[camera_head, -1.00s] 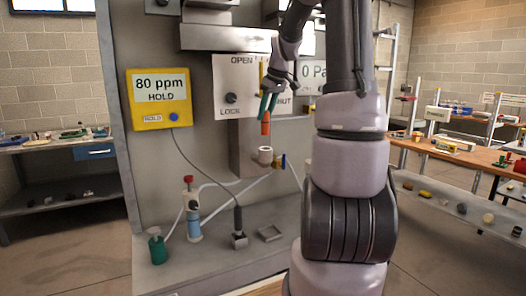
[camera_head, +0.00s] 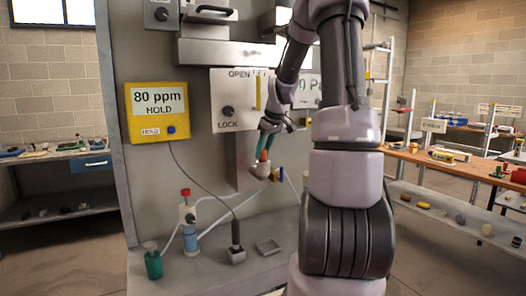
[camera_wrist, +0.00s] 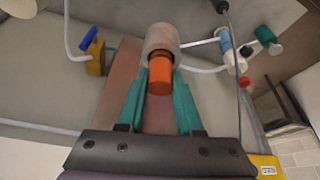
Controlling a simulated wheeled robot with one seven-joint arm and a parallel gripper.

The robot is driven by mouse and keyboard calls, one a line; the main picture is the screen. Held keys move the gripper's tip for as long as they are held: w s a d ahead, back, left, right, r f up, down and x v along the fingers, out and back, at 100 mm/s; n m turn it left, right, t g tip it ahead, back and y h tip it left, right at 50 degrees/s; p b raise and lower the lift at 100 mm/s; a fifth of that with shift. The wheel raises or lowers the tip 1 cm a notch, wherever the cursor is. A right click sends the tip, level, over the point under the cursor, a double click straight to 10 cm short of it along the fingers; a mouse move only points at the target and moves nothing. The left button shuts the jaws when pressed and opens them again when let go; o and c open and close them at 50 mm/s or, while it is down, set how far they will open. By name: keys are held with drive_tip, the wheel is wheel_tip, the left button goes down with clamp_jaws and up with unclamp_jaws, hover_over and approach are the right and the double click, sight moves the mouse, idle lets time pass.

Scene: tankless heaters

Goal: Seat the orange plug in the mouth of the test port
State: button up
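The orange plug (camera_head: 263,156) is upright at the mouth of the pale, round test port (camera_head: 260,170) on the panel. In the wrist view the plug (camera_wrist: 160,75) lines up with the port (camera_wrist: 160,40), and its far end meets or enters the mouth. I cannot tell how deep it sits. My gripper (camera_head: 265,147) points down above the port. Its teal fingers, also in the wrist view (camera_wrist: 160,88), lie against both sides of the plug and appear shut on it. The fingers partly hide the plug in the head view.
A yellow meter (camera_head: 157,112) reads 80 ppm HOLD. A blue-handled valve (camera_head: 277,174) sits right beside the port.

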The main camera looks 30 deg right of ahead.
drive_tip(key=o, duration=0.4)
drive_tip(key=shift+r, duration=0.1)
drive_tip(key=v, duration=1.2)
drive_tip(key=s+a+r+m+t, duration=0.1)
drive_tip(key=s+a+m, duration=0.1)
drive_tip(key=s+a, duration=0.3)
drive_tip(key=s+a+r+m+t, duration=0.1)
drive_tip(key=s+a+m, duration=0.2)
drive_tip(key=s+a, duration=0.3)
drive_tip(key=s+a+r+m, duration=0.1)
drive_tip(key=s+a+m, duration=0.1)
drive_tip(key=s+a, duration=0.4)
drive_tip(key=shift+s+m+t+y, duration=0.3)
drive_tip(key=shift+s+t, duration=0.1)
drive_tip(key=shift+s, duration=2.4)
